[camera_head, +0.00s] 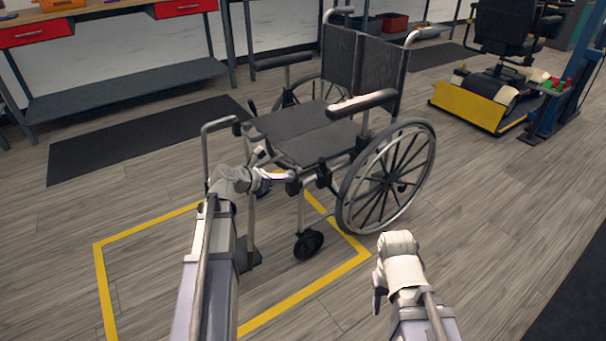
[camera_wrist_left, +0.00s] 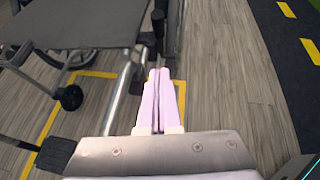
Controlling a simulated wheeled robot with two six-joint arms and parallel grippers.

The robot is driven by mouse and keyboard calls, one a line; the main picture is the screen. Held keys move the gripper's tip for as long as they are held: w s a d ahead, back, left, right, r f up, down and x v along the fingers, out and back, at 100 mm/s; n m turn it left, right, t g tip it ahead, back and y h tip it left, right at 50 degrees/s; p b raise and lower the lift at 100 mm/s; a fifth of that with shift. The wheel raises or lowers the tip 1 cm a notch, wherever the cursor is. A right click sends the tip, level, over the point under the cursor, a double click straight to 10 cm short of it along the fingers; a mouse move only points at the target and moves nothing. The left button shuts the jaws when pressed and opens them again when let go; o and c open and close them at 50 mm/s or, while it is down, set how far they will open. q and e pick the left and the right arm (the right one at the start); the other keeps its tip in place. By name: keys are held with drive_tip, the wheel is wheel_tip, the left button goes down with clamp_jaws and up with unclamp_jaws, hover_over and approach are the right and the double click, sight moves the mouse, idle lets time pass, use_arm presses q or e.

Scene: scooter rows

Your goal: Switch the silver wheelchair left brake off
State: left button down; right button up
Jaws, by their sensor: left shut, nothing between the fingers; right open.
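The silver wheelchair (camera_head: 310,130) stands in the middle of the head view, its seat facing toward me and to the left. Its near large wheel (camera_head: 388,180) is on the right. Dark brake parts (camera_head: 323,174) sit on the frame just in front of that wheel; the lever's position is too small to tell. My left gripper (camera_head: 290,175) is shut and empty, beside the front of the near frame. In the left wrist view its fingers (camera_wrist_left: 159,75) point at a dark upright part (camera_wrist_left: 158,22), with no clear contact. My right gripper (camera_head: 378,292) is open and empty, low and right of the chair.
A yellow floor outline (camera_head: 100,285) lies under the chair's front. A footrest (camera_head: 245,262) and caster (camera_head: 309,244) are near my left arm. A workbench (camera_head: 120,85) stands behind left, a yellow-fronted machine (camera_head: 466,108) behind right.

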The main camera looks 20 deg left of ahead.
sight(322, 159)
use_arm(q)
drive_tip(key=w+r+b+x, duration=0.1)
drive_tip(key=r+b+x, duration=0.1)
drive_tip(key=x, duration=1)
drive_tip(key=shift+w+d+r+b, duration=0.15)
drive_tip(key=shift+w+d+b, duration=0.15)
drive_tip(key=shift+b, duration=0.25)
drive_tip(key=w+d+r+g+p, duration=0.1)
drive_tip(key=p, duration=0.2)
drive_tip(key=w+d+r+g+y+p, duration=0.1)
drive_tip(key=w+p, duration=0.1)
drive_tip(key=p, duration=0.1)
drive_tip(key=shift+r+y+p, duration=0.25)
drive_tip(key=shift+y+p, duration=0.05)
drive_tip(key=shift+p, duration=0.1)
drive_tip(key=shift+w+d, duration=0.2)
drive_tip(key=shift+w+d+r, duration=0.1)
drive_tip(key=shift+w+d, duration=1.3)
drive_tip(key=shift+w, duration=0.35)
drive_tip(key=shift+w+d, duration=0.2)
